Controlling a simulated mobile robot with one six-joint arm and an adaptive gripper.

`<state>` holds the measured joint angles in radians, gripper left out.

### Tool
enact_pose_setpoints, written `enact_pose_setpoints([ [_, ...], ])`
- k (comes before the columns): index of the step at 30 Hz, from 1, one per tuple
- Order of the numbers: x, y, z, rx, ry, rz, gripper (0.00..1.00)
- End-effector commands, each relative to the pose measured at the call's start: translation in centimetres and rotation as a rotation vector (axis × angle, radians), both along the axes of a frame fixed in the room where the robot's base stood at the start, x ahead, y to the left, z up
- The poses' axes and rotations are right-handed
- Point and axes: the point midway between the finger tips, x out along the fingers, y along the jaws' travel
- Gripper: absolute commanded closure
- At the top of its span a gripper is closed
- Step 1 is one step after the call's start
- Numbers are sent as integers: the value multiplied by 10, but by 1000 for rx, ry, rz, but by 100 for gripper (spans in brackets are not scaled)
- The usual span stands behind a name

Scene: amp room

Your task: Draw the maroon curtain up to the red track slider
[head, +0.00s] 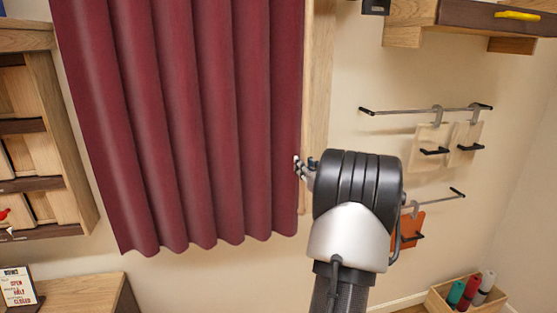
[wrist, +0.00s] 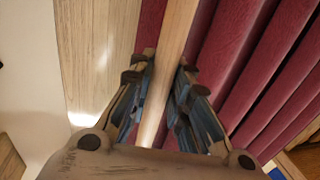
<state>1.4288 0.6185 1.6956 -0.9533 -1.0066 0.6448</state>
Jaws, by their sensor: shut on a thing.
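The maroon curtain (head: 185,120) hangs in wide folds, spread over the left and middle of the head view. Its top and its track are out of frame, and I see no red track slider. My gripper (head: 301,165) is at the curtain's right edge, partly hidden behind my wrist. In the wrist view my gripper (wrist: 157,85) has its two fingers on either side of a pale wooden bar (wrist: 173,50), with maroon cloth on both sides of it. It is shut on this bar, which appears to be the curtain's edge bar.
A wooden shelf unit (head: 65,140) stands left of the curtain. On the right wall are a rail (head: 425,110) with hanging cloths, an orange piece (head: 411,226) on a lower rail, and a shelf (head: 480,17) above. A box (head: 440,300) of rolls sits on the floor.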

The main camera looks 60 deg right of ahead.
Motion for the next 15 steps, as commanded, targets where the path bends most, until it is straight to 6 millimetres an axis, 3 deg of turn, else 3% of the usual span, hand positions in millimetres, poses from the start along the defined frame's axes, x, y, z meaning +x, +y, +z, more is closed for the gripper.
enact_pose_setpoints([
  [6, -24, -20, 0, 1, 0, -2, 100],
  [15, -30, -26, -1, -1, -1, 0, 100],
])
